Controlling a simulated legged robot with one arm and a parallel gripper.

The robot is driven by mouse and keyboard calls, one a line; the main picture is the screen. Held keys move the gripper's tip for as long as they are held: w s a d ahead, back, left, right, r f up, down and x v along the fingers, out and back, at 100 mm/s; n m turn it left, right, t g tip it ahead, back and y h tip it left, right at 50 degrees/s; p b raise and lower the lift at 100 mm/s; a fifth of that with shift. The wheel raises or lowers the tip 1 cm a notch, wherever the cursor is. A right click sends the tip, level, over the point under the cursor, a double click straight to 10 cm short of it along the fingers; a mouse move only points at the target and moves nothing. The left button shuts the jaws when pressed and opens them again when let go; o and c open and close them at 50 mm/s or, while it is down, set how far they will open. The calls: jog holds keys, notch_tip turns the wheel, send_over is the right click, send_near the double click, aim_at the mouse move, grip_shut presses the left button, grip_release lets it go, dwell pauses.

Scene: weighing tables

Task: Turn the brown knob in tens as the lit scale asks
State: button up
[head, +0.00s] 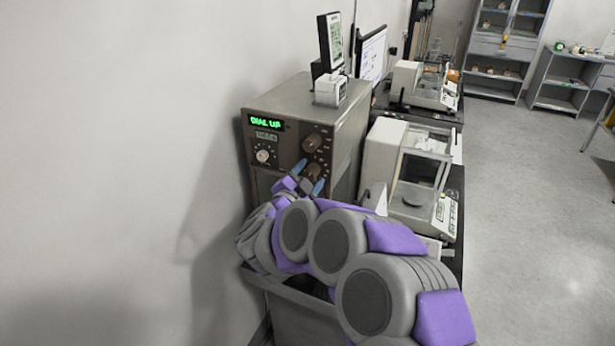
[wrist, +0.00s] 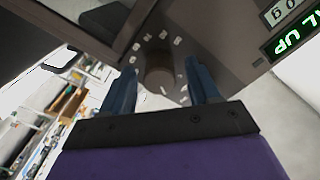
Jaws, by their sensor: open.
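The scale cabinet (head: 345,118) is a brown-grey box with a green lit display (head: 265,122) reading "DIAL UP"; the display is partly cut off in the wrist view (wrist: 298,38). A small readout (head: 266,136) sits under it, too small to read surely. Two brown knobs are on the right of the panel, an upper one (head: 312,143) and a lower one (head: 313,171). My gripper (head: 308,177) is open at the lower knob, with blue fingers. In the wrist view, a brown knob (wrist: 158,80) ringed by pale marks shows between the spread fingers; contact cannot be told.
A pale knob (head: 262,156) is on the panel's left. A white balance with a glass chamber (head: 385,160) stands close at right. A small white box (head: 330,89) and a dark-framed display (head: 330,42) are atop the cabinet. A wall is close at left; open floor (head: 520,200) lies at right.

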jog(key=shift+s, duration=0.1)
jog(key=p+v, duration=0.2)
jog(key=v, duration=1.5)
jog(key=shift+p, duration=0.35)
dwell(0.8)
